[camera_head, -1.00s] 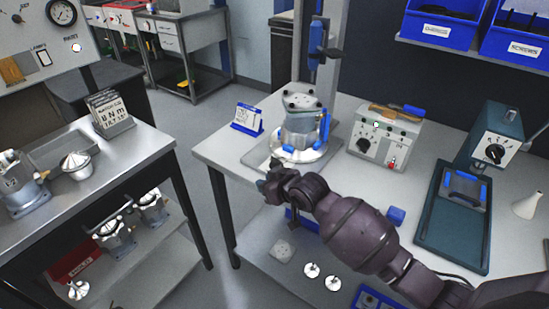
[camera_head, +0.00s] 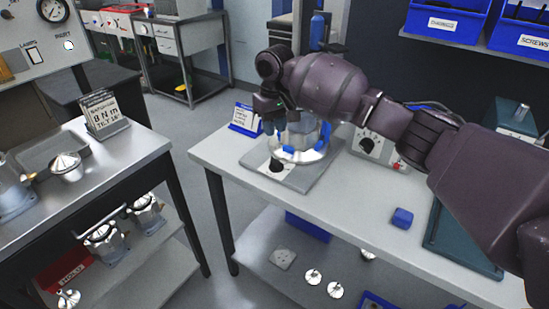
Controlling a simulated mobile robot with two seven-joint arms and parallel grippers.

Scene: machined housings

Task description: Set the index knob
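A black knob (camera_head: 277,165) sits on a pale plate at the front left corner of the grey fixture base (camera_head: 304,180) on the right-hand bench. A metal housing (camera_head: 312,135) with blue clamps stands on that base, partly hidden by my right arm. My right gripper (camera_head: 272,126) hangs above and just behind the knob in the picture, apart from it, near the housing's left side. Its fingers are small and dark, so their opening is unclear. Another black knob (camera_head: 367,145) is on the front of a grey control box, partly hidden by my arm. My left gripper is out of view.
A blue-framed card stand (camera_head: 244,119) is left of the fixture. A small blue block (camera_head: 402,218) lies on the bench's front part, beside the teal tray (camera_head: 462,246). The left bench (camera_head: 110,160) carries housings and a sign, with a floor gap between benches.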

